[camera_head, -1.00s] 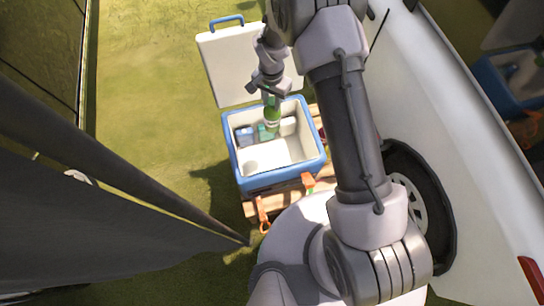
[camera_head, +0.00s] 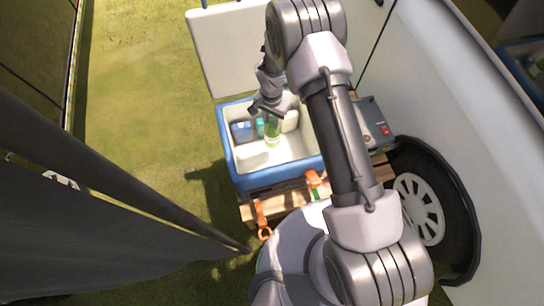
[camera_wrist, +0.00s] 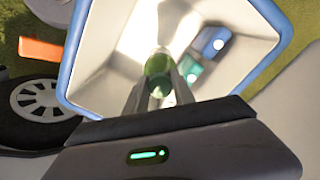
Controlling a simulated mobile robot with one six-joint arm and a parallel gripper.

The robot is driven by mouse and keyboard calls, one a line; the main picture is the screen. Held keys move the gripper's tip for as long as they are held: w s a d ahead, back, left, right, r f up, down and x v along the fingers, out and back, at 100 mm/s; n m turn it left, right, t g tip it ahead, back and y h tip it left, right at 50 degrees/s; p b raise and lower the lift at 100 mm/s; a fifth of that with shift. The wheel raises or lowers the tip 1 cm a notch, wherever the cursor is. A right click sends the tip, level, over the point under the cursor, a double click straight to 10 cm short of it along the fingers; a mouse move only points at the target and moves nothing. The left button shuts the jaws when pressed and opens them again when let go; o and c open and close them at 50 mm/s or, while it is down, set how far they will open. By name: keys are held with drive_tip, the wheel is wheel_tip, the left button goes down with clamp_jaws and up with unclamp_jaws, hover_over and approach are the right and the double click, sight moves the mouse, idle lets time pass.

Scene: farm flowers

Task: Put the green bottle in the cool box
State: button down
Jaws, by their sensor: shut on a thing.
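The green bottle (camera_head: 272,132) is upright inside the open cool box (camera_head: 262,186), which has white inner walls and a blue rim. My gripper (camera_head: 268,112) is above it, shut on the bottle's upper part. In the wrist view the bottle (camera_wrist: 158,66) sits between the two fingers of my gripper (camera_wrist: 158,88), with the box's blue rim (camera_wrist: 66,75) around. I cannot tell whether the bottle's base touches the box floor.
A blue item (camera_head: 241,131) and a teal item (camera_head: 260,127) lie in the box near the bottle. The raised white lid (camera_head: 225,50) stands behind. The box rests on a wooden pallet (camera_head: 290,198) with orange straps. A white vehicle's wheel (camera_head: 418,203) is at the right.

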sight(272, 136)
wheel_tip(272, 136, down, 12)
drive_tip(key=b, duration=0.4)
drive_tip(key=c, duration=1)
unclamp_jaws()
drive_tip(key=shift+c, duration=0.2)
